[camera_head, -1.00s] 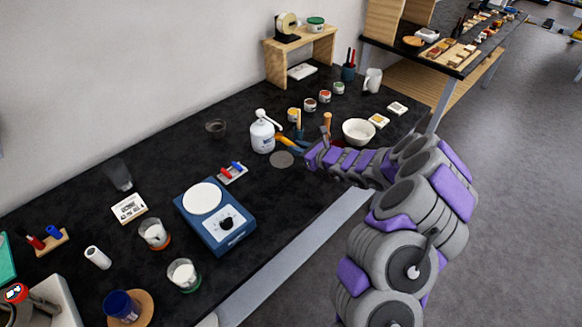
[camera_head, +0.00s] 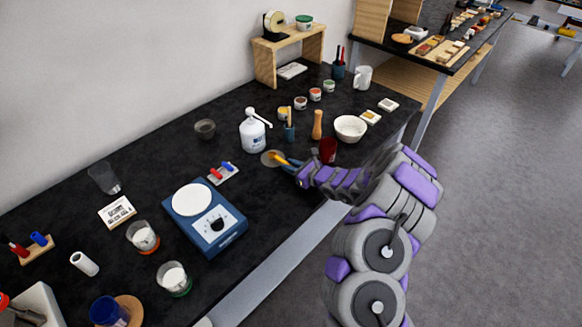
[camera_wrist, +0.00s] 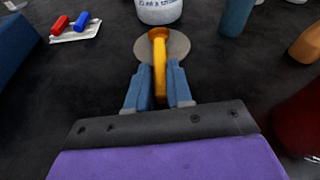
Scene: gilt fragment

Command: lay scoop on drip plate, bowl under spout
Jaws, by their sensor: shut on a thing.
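A yellow scoop (camera_head: 280,159) is held in my gripper (camera_head: 291,164), whose blue fingers are shut on it. In the wrist view the scoop (camera_wrist: 159,60) points away from my gripper (camera_wrist: 159,88), and its far end overlaps the round grey drip plate (camera_wrist: 178,47). I cannot tell whether the scoop touches the plate. The drip plate (camera_head: 266,160) lies flat on the black bench, in front of the white pump bottle (camera_head: 253,136) with its spout on top. The white bowl (camera_head: 350,130) stands upright to the right, apart from the bottle.
A dark red cup (camera_head: 327,150), a wooden pestle-like piece (camera_head: 317,126) and a blue holder (camera_head: 289,133) stand between bottle and bowl. A blue scale (camera_head: 205,217) and a small tray with red and blue items (camera_head: 223,174) are to the left.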

